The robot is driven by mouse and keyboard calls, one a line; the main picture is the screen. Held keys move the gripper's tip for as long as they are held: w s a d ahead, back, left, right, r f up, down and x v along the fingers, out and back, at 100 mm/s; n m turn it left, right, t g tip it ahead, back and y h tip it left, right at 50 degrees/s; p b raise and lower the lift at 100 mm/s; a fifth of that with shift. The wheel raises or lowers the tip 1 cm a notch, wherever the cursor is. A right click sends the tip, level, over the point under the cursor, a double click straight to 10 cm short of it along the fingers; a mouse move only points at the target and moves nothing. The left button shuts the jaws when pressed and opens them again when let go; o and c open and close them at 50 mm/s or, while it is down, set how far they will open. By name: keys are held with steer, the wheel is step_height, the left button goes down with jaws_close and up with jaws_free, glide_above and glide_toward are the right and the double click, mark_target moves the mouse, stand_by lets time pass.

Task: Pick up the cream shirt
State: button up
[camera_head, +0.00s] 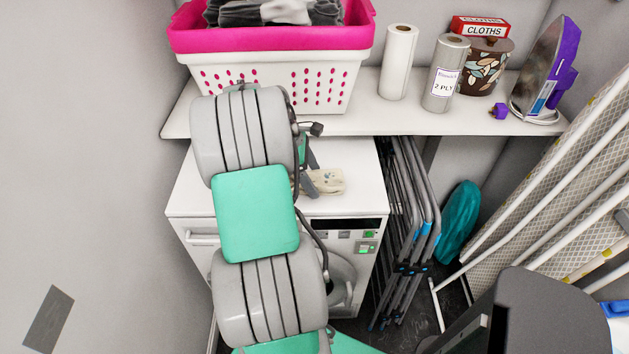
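The cream shirt (328,181) lies as a small folded or crumpled bundle on the white top of the dryer (352,206), below the shelf. My gripper (308,178) is at the left end of the shirt, low over the dryer top. Dark grey finger parts show beside and in front of the shirt's left side. My own arm hides most of the gripper and perhaps part of the shirt. I cannot tell whether the fingers touch the shirt or are closed on it.
A shelf (375,124) above the dryer holds a pink-rimmed white basket (270,40), paper rolls (398,62), a cloths box (478,27), a patterned pot (485,65) and a purple iron (548,65). A folded airer (408,230) and ironing board (560,190) stand to the right.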

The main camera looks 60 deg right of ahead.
steer(key=c, duration=1.2)
steer(key=shift+c, duration=0.3)
